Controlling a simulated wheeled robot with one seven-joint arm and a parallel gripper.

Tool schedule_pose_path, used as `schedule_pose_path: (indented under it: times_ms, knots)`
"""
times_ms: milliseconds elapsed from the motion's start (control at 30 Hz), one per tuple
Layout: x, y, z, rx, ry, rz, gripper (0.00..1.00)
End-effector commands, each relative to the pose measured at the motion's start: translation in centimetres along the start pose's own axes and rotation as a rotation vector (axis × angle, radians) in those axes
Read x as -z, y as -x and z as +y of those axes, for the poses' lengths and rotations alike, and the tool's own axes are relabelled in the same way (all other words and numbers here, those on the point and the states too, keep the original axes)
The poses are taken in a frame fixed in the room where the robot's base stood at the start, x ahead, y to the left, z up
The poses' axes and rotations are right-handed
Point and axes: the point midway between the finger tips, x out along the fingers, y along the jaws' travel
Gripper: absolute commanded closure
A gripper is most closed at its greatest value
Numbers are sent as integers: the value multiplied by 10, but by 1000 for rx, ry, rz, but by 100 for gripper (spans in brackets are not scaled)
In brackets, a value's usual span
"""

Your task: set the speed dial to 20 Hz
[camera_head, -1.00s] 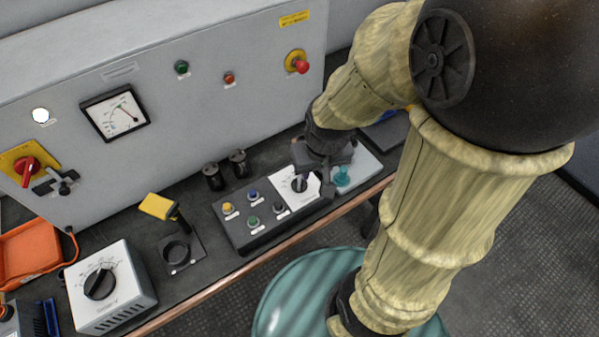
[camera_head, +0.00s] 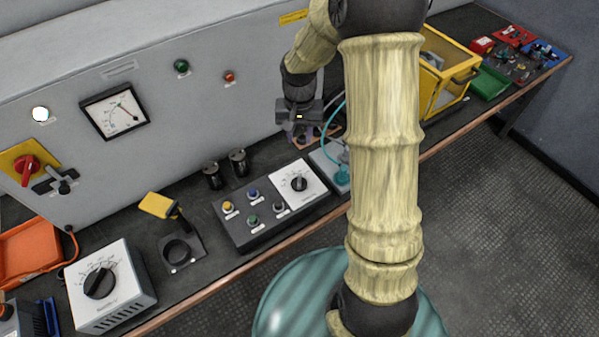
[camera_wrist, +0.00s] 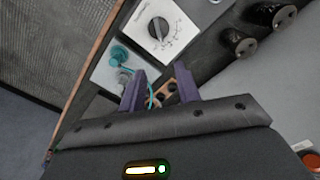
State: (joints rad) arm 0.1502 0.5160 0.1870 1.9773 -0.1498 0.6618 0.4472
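A black rotary dial (camera_head: 298,183) with a pale pointer mark sits on a white scale plate at the right end of a dark control box (camera_head: 244,238). It also shows in the wrist view (camera_wrist: 158,28), clear of my fingers. The scale figures are too small to read. My gripper (camera_head: 303,138) is raised behind the dial, near the grey cabinet, and does not touch the dial. In the wrist view its two purple fingers (camera_wrist: 160,82) stand apart with nothing held between them. The dial is in full view.
A larger black dial (camera_head: 99,283) is on a grey box at the left. Yellow, blue, green and black buttons sit beside the smaller dial. A teal fitting with a cable (camera_head: 343,176) stands right of the control box. Two black cylinders (camera_head: 237,162) stand behind it.

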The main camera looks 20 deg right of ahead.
Motion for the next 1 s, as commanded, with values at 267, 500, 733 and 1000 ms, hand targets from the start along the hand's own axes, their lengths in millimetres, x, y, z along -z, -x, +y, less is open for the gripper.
schedule_pose_path:
  times_ms: [267, 500, 733, 1000]
  knots:
    - [-1, -10, 0, -1, 2, -3, 67]
    - [-1, -45, 0, -2, 2, -5, 67]
    - [-2, -85, 0, -1, 2, -5, 67]
    - [-1, -129, 0, -1, 2, -3, 67]
